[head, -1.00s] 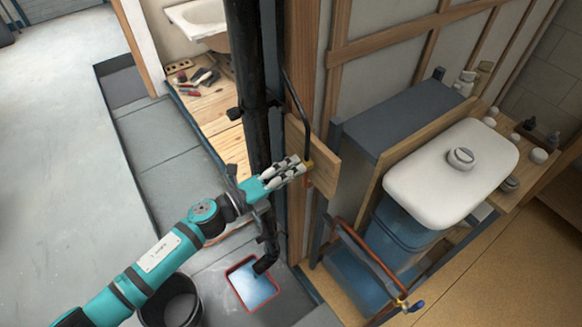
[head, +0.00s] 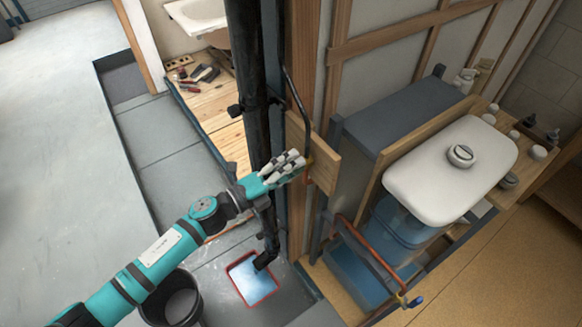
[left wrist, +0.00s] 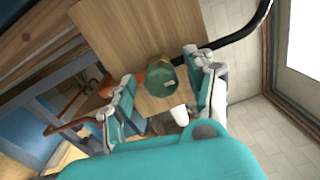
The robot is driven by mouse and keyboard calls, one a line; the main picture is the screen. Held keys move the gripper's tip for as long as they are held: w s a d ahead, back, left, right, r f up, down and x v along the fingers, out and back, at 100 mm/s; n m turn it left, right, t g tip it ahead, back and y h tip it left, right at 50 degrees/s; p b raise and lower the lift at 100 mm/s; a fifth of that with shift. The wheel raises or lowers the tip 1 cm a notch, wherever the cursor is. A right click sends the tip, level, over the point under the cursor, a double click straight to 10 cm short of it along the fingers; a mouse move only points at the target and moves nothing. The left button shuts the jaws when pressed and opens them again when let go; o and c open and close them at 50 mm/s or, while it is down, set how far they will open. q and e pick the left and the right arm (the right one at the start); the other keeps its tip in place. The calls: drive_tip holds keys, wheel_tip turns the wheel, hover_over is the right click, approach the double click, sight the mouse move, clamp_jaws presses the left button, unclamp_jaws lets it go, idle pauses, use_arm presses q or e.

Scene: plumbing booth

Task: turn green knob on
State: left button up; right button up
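The green knob (left wrist: 162,77) shows in the left wrist view, in front of a wooden board (left wrist: 138,30). It lies between the two spread fingers of my left gripper (left wrist: 162,90), with room on both sides; I cannot tell whether either finger touches it. In the head view my left gripper (head: 288,168) is at the wooden board (head: 322,163) on the post, beside the black pipe. There the knob is hidden behind the fingers. My right gripper is in neither view.
A thick black vertical pipe (head: 255,100) stands just left of the board. A thin dark bent pipe (head: 296,95) runs down to the board. A blue-handled valve (head: 415,302) on a copper pipe is lower right. A black bucket (head: 172,300) stands on the floor.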

use_arm(q)
drive_tip(key=v, duration=1.2)
idle(0.4)
